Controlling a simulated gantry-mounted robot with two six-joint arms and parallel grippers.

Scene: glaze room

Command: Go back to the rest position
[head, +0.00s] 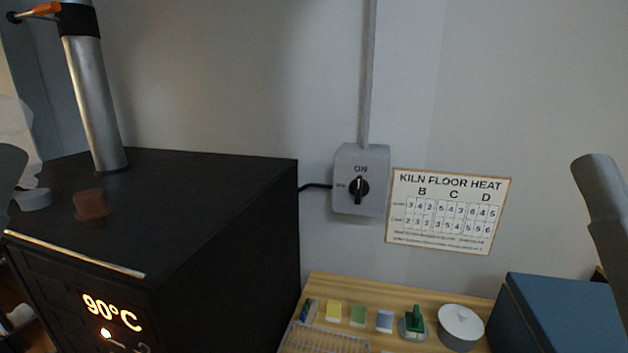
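Neither of my grippers shows in the head view. A grey link of my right arm stands at the right edge. A grey rounded piece at the left edge may be part of my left arm; I cannot tell for certain. The black kiln (230,220) fills the left side, with a lit 90°C display (112,312) on its front and a metal flue pipe (92,100) rising from its top.
A brown plug (92,206) sits on the kiln top. A switch box (360,165) and a heat chart (448,211) are on the wall.

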